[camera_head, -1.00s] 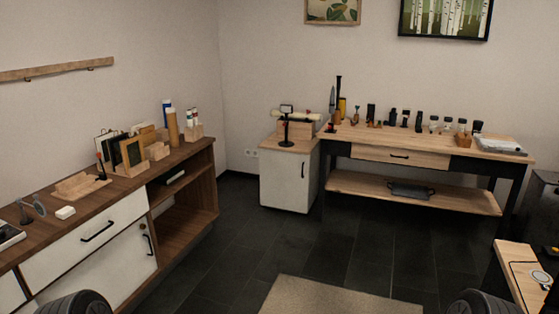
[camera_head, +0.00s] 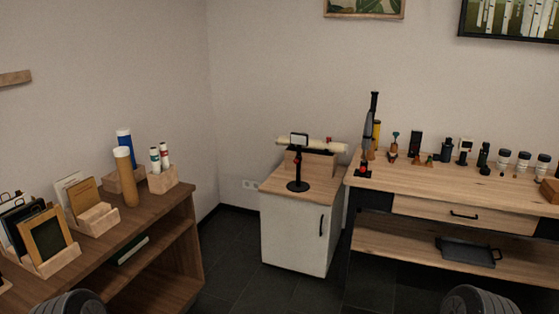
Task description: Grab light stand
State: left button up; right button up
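A small black stand with a round base, a thin post and a rectangular head with a pale face (camera_head: 298,164) stands upright on the wooden top of a white cabinet (camera_head: 293,233) in the middle of the view. It looks like the light stand. Dark rounded parts of my own arms show at the bottom left and bottom right edges. Neither gripper's fingers are in view, and nothing of mine touches the stand.
A wooden workbench (camera_head: 410,190) with bottles and tools stands right of the cabinet. A brown shelf unit (camera_head: 168,212) with frames, boxes and tubes is at left. Behind the stand lies a pale roll (camera_head: 325,146) on a wooden holder. Dark floor lies in front of the cabinet.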

aim_at(298, 186)
jog(key=i, duration=0.95)
jog(key=i+j+z, duration=0.1)
jog(key=i, duration=0.85)
jog(key=i+j+z, duration=0.1)
jog(key=i+z, duration=0.3)
jog(key=i+j+z, duration=0.25)
jog(key=i+z, duration=0.15)
jog(key=i+j+z, duration=0.4)
